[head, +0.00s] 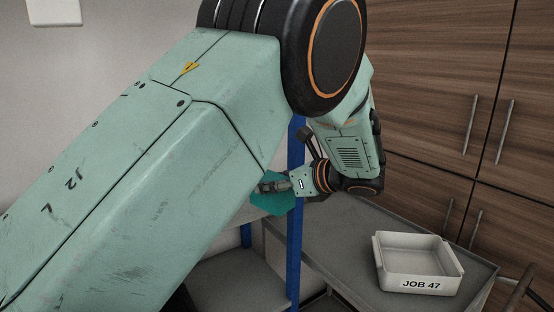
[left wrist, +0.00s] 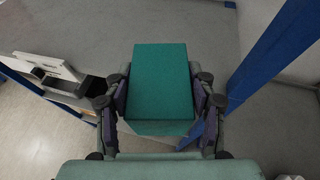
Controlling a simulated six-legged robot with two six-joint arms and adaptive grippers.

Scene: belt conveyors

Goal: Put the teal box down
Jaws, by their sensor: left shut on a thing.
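The teal box (head: 278,204) is in the middle of the head view, partly hidden behind my left arm and gripper. It fills the centre of the left wrist view (left wrist: 160,75), between the two fingers. My left gripper (head: 272,187) is shut on it, one finger on each side; the fingers also show in the left wrist view (left wrist: 159,92). The box is beside a blue post and near a grey shelf board; I cannot tell whether it touches the board. My right gripper is not in view.
A blue upright post (head: 295,250) of the shelving stands close to the box, with a lower shelf board (head: 235,282) below. To the right, a white tray (head: 420,283) labelled JOB 47 sits on a grey surface (head: 340,245). Wooden cabinets (head: 430,80) stand behind.

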